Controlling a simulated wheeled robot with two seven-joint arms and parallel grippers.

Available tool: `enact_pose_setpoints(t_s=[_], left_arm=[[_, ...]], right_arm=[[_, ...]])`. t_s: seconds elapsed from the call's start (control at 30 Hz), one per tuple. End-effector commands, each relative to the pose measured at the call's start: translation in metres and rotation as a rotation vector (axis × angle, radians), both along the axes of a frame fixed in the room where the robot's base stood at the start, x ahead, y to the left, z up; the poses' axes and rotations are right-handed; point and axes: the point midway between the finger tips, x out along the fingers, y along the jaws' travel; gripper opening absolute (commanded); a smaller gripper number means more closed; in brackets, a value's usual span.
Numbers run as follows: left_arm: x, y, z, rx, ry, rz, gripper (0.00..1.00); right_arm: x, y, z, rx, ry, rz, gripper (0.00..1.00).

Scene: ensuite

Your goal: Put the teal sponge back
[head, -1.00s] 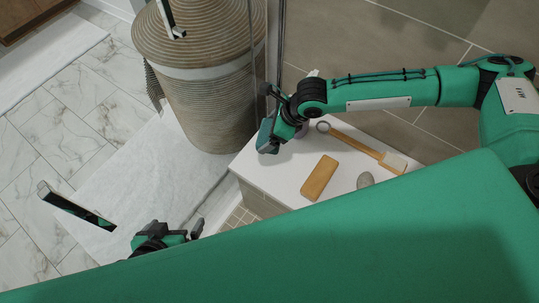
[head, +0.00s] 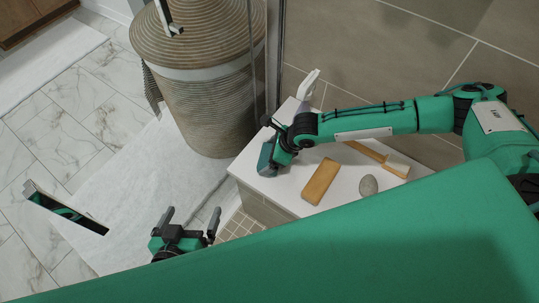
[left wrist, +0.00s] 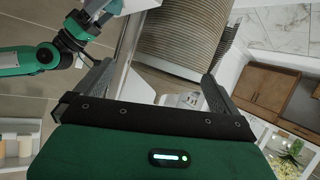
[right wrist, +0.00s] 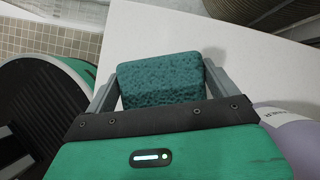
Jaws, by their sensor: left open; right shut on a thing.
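The teal sponge (head: 266,158) is held in my right gripper (head: 270,145) at the near left end of the white bench top (head: 290,186). In the right wrist view the sponge (right wrist: 160,80) sits between the two fingers (right wrist: 158,88), above or on the white surface. I cannot tell whether its underside touches the bench. My left gripper (head: 190,222) is open and empty, low over the floor to the left of the bench. Its spread fingers also show in the left wrist view (left wrist: 152,82).
On the bench are a wooden block (head: 320,182), a grey stone (head: 368,185), a wooden-handled brush (head: 385,160) and a pale bottle (head: 307,88) behind my right gripper. A large ribbed basket (head: 205,90) stands left of the bench. A white mat (head: 110,205) lies on the floor.

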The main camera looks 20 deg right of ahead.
Motion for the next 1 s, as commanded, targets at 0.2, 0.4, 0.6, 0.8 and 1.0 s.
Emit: enact_pose_setpoints(t_s=[0.2,0.4,0.6,0.8,1.0], left_arm=[[0.000,0.000,0.000,0.000,0.001,0.000,1.00],[0.000,0.001,0.000,0.004,0.006,0.000,1.00],[-0.001,0.012,0.001,0.049,0.076,0.005,1.00],[-0.006,0.029,-0.001,0.115,0.186,0.016,1.00],[-0.012,0.044,-0.002,0.168,0.282,0.028,1.00]], right_arm=[[-0.001,0.000,-0.001,-0.002,0.002,0.001,1.00],[-0.001,-0.002,0.003,-0.002,0.001,0.000,1.00],[-0.007,-0.014,0.027,-0.002,-0.001,0.000,1.00],[-0.017,-0.032,0.063,-0.003,-0.001,0.000,1.00],[-0.026,-0.046,0.090,-0.002,0.000,0.000,1.00]])
